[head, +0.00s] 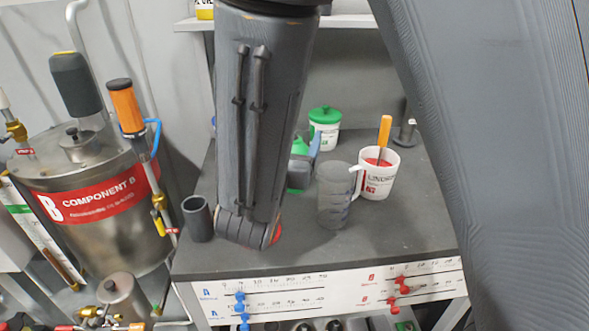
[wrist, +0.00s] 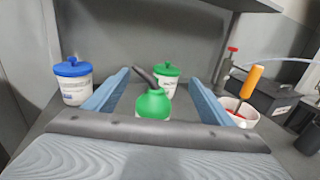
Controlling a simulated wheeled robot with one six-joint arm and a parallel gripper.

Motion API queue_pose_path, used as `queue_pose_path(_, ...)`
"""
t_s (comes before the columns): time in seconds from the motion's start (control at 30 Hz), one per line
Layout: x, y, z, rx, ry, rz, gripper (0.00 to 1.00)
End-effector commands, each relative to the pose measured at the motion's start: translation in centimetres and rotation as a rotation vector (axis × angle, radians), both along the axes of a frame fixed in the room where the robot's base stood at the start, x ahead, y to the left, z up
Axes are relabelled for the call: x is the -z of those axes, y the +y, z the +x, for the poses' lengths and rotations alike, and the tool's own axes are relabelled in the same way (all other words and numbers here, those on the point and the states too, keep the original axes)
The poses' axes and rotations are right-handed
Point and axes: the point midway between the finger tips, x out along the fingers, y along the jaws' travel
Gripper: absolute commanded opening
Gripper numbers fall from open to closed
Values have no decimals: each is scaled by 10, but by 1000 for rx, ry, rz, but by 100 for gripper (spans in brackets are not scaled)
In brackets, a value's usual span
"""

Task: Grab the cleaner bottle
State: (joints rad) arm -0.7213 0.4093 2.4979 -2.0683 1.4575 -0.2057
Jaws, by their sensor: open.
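A green bottle with a dark angled spout (wrist: 153,104), which I take to be the cleaner bottle, stands between the two blue-grey fingers of my gripper (wrist: 160,77) in the wrist view. The fingers are apart, one on each side of it, with visible gaps. The bottle's lower part is hidden behind my gripper's body. In the head view my arm covers most of this spot. Only green parts of the bottle (head: 299,147) and a bit of a finger show beside the arm, above the dark worktop (head: 400,232).
A green-lidded white tub (head: 325,128) stands behind the bottle, and a blue-lidded tub (wrist: 74,82) to its left. A grey measuring jug (head: 335,196) and a white mug with an orange-handled tool (head: 379,176) stand at right. A dark cup (head: 197,218) is at the left edge.

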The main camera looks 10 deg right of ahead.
Motion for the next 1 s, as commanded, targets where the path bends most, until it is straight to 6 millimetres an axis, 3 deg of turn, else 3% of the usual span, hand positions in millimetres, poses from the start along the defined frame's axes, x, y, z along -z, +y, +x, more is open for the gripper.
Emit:
queue_pose_path(0.27,25,0,3,0,4,-2,76)
queue_pose_path(0.77,93,0,2,0,3,-2,76)
queue_pose_path(1.0,89,-9,26,1,0,1,76)
